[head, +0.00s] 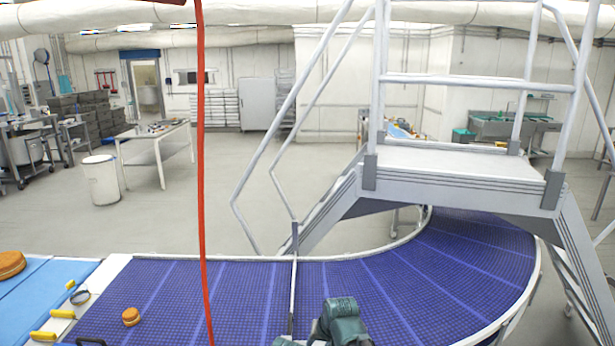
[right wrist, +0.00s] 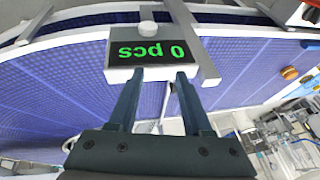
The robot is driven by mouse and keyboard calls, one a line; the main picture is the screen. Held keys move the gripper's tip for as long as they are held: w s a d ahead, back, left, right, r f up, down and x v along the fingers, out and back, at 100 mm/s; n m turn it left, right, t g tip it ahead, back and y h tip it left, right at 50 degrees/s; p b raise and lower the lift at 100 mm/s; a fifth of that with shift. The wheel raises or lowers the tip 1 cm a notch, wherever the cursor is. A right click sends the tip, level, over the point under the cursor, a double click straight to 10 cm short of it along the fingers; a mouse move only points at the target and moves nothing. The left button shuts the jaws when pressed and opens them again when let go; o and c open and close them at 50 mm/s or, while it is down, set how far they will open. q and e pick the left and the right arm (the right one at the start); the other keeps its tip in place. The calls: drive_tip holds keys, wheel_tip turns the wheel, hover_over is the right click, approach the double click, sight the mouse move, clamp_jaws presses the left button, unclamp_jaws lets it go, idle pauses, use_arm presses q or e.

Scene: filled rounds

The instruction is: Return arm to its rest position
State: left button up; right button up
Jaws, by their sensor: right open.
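My right gripper (right wrist: 160,77) is open in the right wrist view, its two dark fingers apart with nothing seen held between them. Beyond the fingertips is a display (right wrist: 152,52) showing "0 pcs" upside down in green; I cannot tell whether the fingers touch it. A teal arm link (head: 341,318) of mine shows at the bottom of the head view, over the blue mesh belt (head: 240,290). The right gripper itself does not show there. My left gripper is in neither view.
A small orange-brown round (head: 131,316) lies on the belt at left; a larger one (head: 11,264) is at the far left edge. A red cable (head: 202,180) hangs in front. A metal stair platform (head: 450,165) spans the curved belt at right.

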drive_tip(key=s+d+f+n+g+h+b, duration=0.1)
drive_tip(key=s+f+b, duration=0.4)
drive_tip(key=s, duration=0.5)
drive_tip(key=s+d+f+n+g+h+b, duration=0.1)
drive_tip(key=s+f+n+g+h+b, duration=0.1)
drive_tip(key=s+f, duration=0.5)
drive_tip(key=s+n+g+b, duration=0.1)
drive_tip(key=s+g+b, duration=0.1)
drive_tip(key=s+b, duration=0.1)
drive_tip(key=shift+s+d+f+h+b, duration=0.25)
drive_tip(key=shift+d+h+b, duration=0.05)
drive_tip(key=shift+d, duration=0.1)
